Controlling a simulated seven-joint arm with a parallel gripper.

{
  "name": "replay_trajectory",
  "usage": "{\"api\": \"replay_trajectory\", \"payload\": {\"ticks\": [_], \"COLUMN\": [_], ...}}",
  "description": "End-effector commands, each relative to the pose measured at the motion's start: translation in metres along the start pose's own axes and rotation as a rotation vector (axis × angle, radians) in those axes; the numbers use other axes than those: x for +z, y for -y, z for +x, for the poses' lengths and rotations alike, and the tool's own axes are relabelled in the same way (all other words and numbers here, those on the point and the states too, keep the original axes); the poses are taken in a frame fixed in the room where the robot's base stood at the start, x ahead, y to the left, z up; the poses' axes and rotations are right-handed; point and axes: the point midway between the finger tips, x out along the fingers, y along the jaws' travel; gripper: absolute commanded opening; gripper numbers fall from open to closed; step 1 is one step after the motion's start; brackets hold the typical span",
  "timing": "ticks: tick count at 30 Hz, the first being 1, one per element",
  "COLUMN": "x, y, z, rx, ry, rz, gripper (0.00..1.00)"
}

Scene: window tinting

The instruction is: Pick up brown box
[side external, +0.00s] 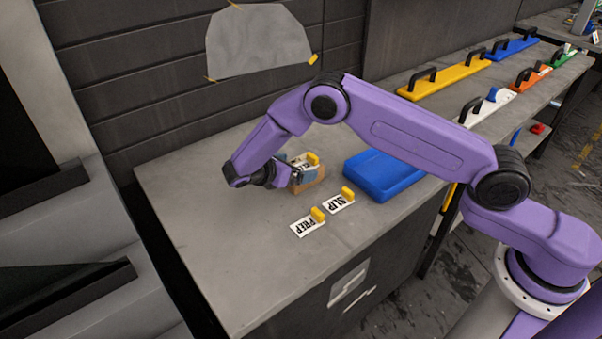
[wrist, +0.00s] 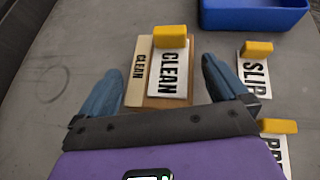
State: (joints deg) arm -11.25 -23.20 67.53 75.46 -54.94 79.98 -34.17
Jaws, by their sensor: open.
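The brown box (side external: 311,186) sits on the grey bench. A white CLEAN card with a yellow block (wrist: 170,72) lies on its top in the wrist view. The box's brown surface (wrist: 158,103) shows around the card, with a paler strip marked CLEAN on its left. My gripper (wrist: 160,72) is open, with one blue finger left of the box and one right of it, gaps showing at both sides. In the side view my gripper (side external: 299,178) is at the box and hides part of it.
A blue bin (side external: 383,175) stands right of the box. SLIP (side external: 339,204) and PREP (side external: 307,226) cards with yellow blocks lie nearby. Several handled tools, one yellow (side external: 445,78), lie at the far back. The bench's front left is clear.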

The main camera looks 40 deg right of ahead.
Motion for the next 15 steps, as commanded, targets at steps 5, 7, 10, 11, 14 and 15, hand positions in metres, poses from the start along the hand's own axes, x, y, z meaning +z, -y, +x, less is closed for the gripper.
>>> {"api": "replay_trajectory", "payload": {"ticks": [5, 7, 10, 11, 14, 15], "x": [-0.0003, -0.0003, -0.0003, -0.0002, -0.0003, -0.0004], "y": [-0.0002, -0.0002, -0.0002, -0.0002, -0.0001, -0.0001], "z": [0.0080, 0.0077, 0.0075, 0.0075, 0.0074, 0.0074], "rx": [0.002, 0.002, 0.002, 0.002, 0.002, 0.002], "ry": [0.000, 0.000, 0.000, 0.000, 0.000, 0.000], "rz": [0.000, 0.000, 0.000, 0.000, -0.001, -0.001], "gripper": [1.00, 1.00, 0.84, 0.74, 0.53, 0.53]}}
